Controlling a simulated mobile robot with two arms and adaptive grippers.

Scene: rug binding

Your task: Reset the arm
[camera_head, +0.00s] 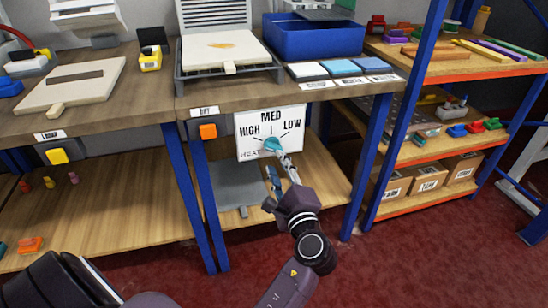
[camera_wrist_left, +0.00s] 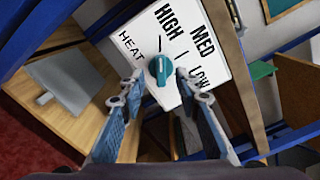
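A white heat dial panel (camera_head: 254,152) marked HIGH, MED and LOW hangs under the front edge of the dark table. Its round teal knob (camera_head: 272,144) is at the lower middle of the panel. My left gripper (camera_head: 277,163) is just in front of and below the knob. In the left wrist view, its two fingers (camera_wrist_left: 159,82) are spread apart, with the knob (camera_wrist_left: 160,68) ahead between the tips and a gap showing on both sides. The gripper holds nothing. My right gripper is not in view.
Blue table legs (camera_head: 201,190) stand beside the panel, with an orange button (camera_head: 208,131) to its left. A wooden lower shelf (camera_head: 320,195) lies beneath. A blue bin (camera_head: 315,38) and a press (camera_head: 222,55) stand on top. Red carpet (camera_head: 420,255) is open at the lower right.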

